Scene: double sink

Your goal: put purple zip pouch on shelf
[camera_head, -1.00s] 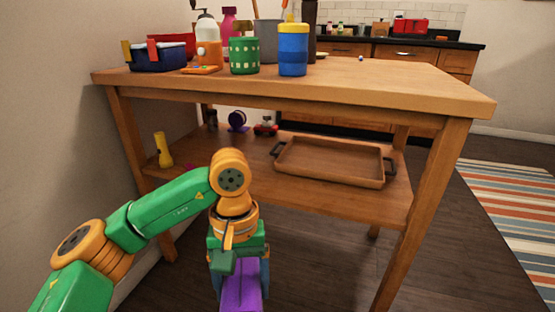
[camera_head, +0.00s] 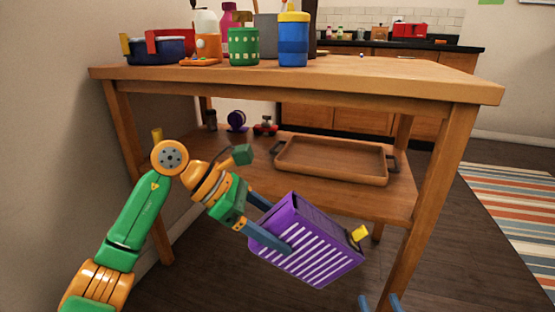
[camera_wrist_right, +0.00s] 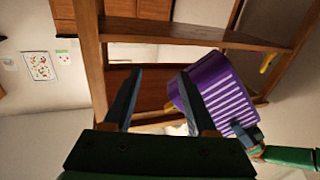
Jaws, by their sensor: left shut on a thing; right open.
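The purple zip pouch (camera_head: 322,243) has white stripes and a yellow tab. It is tilted in front of the table's lower shelf (camera_head: 250,177). My left gripper (camera_head: 277,226) is shut on its left end. The pouch also shows in the right wrist view (camera_wrist_right: 219,92), beyond the right gripper's fingers. My right gripper (camera_wrist_right: 158,93) is open and empty; only its blue fingertips show at the bottom of the head view (camera_head: 380,303).
A wooden tray (camera_head: 330,180) with dark handles fills the shelf's right part. A toy car (camera_head: 265,127) and a purple round object (camera_head: 236,121) stand at the shelf's back. Bottles and containers crowd the tabletop's left. The table's front right leg (camera_head: 425,205) stands right of the pouch.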

